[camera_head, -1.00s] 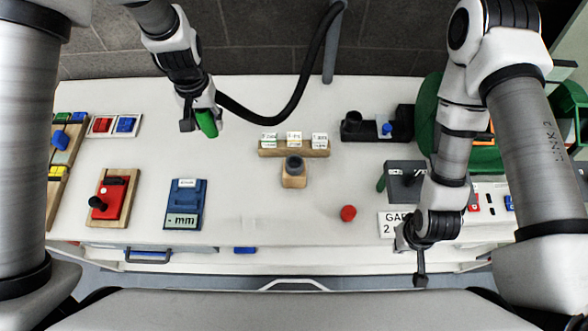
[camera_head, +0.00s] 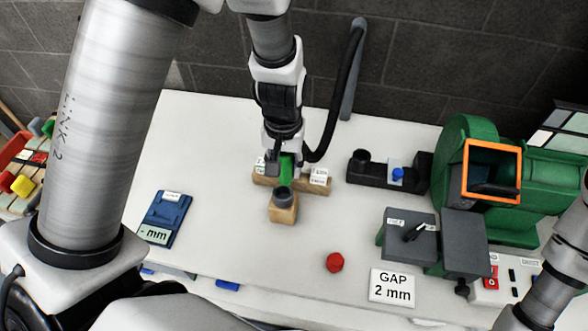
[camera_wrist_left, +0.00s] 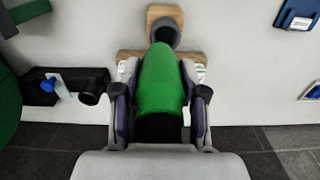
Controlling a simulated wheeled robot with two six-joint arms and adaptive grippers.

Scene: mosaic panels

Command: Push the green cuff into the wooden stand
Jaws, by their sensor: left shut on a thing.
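My left gripper (camera_head: 284,168) is shut on the green cuff (camera_head: 286,170), above or at the middle of the wooden stand (camera_head: 318,189). In the left wrist view the green cuff (camera_wrist_left: 160,88) lies between the two fingers (camera_wrist_left: 160,105), its narrower end towards the wooden block. The stand also shows there (camera_wrist_left: 132,56), behind the cuff. In front stands a wooden block (camera_head: 283,213) with a dark grey ring (camera_head: 283,195) on top. I cannot tell whether the cuff touches the stand. My right gripper is out of view.
A black fixture with a blue knob (camera_head: 397,174) is right of the stand. A green machine (camera_head: 466,150) stands farther right. A red knob (camera_head: 335,262), a "GAP 2 mm" sign (camera_head: 392,288) and a blue gauge (camera_head: 163,220) lie nearer. The white table between is clear.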

